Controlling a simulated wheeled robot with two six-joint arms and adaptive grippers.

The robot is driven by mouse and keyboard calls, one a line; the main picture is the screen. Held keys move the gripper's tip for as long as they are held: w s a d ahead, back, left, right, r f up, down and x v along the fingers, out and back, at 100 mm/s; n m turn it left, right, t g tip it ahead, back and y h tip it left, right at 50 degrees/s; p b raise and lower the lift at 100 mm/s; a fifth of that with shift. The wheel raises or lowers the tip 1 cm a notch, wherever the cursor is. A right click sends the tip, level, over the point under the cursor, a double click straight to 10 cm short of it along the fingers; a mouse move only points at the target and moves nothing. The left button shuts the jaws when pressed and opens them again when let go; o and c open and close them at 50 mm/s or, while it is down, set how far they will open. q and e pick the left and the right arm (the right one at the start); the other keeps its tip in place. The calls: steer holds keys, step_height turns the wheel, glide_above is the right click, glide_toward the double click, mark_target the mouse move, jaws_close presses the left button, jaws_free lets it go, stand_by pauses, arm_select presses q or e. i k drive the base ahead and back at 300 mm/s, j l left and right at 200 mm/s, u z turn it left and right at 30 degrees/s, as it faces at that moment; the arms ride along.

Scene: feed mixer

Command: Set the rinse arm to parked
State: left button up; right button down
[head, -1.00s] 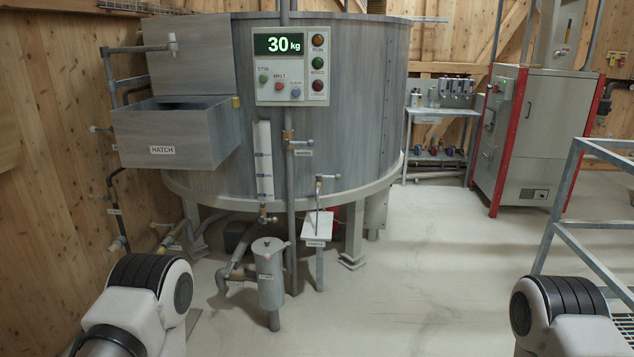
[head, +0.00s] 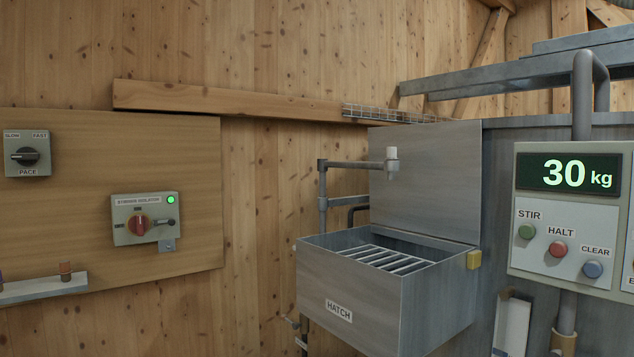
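What looks like the rinse arm (head: 358,164) is a grey pipe on an upright post beside the hatch box. It points right and ends in a nozzle with a white top (head: 392,166), seen in front of the raised grey panel above the box. The grey hatch box (head: 345,285), labelled HATCH, is open at the top, with a grate of bars (head: 385,260) inside. I cannot tell exactly how far the nozzle reaches over the opening. No label for a parked position is readable. Neither of my grippers is in view.
A mixer panel (head: 570,215) at right reads 30 kg and has STIR, HALT and CLEAR buttons. On the left wall board are a PACE knob (head: 25,155) and a stirrer isolator (head: 146,220) with a red knob and a lit green lamp.

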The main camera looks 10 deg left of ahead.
mark_target(323, 164)
steer(key=i+l+u, duration=0.45)
steer(key=l, duration=0.2)
steer(key=l+u, duration=0.25)
steer(key=l, duration=0.15)
steer(key=i+l+u, duration=0.2)
steer(key=l, duration=0.2)
